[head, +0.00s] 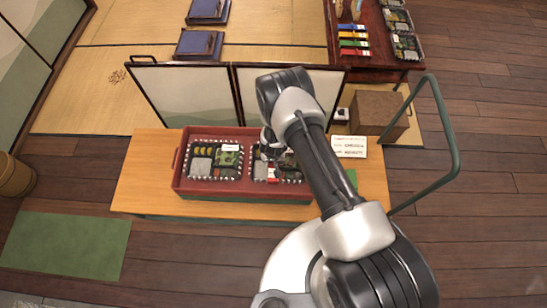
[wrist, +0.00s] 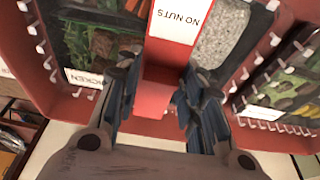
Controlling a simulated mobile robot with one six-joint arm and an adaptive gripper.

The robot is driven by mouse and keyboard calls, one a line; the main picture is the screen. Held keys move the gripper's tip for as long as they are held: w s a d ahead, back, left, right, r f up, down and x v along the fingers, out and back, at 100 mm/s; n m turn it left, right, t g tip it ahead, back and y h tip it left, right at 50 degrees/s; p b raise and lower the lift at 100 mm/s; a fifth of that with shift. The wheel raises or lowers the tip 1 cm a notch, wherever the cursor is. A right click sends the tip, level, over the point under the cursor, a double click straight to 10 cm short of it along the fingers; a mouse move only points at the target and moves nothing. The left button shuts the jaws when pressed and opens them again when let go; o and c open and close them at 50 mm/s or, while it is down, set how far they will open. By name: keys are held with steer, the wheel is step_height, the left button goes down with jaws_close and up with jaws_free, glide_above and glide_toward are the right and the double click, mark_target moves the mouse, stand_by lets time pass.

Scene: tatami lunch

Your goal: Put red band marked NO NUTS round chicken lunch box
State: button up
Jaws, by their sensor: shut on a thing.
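My gripper (wrist: 158,100) is shut on the red band (wrist: 153,88), whose white label (wrist: 180,18) reads NO NUTS. The band lies across the middle of the chicken lunch box (wrist: 95,35), between greens and meat on one side and rice on the other. The box label (wrist: 84,78) is partly hidden by a finger and shows "CKEN". I cannot tell whether the band passes under the box. In the head view the box (head: 262,172) sits in the right half of the red tray (head: 240,198), partly hidden by my arm and gripper (head: 270,150).
A second lunch box (head: 213,160) sits in the tray's left half. A printed card (head: 349,146) and a green cloth (head: 352,178) lie right on the wooden table (head: 145,180). A low screen (head: 190,95) stands behind. More coloured bands (head: 353,43) lie on the far table.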

steer(key=shift+f+b, duration=0.25)
steer(key=shift+b, duration=0.15)
stand_by(0.5)
steer(key=o, duration=0.8)
steer(key=o, duration=0.5)
steer(key=shift+o, duration=0.2)
steer(key=shift+r, duration=0.1)
steer(key=shift+r+p, duration=2.65)
steer(key=shift+r, duration=1.3)
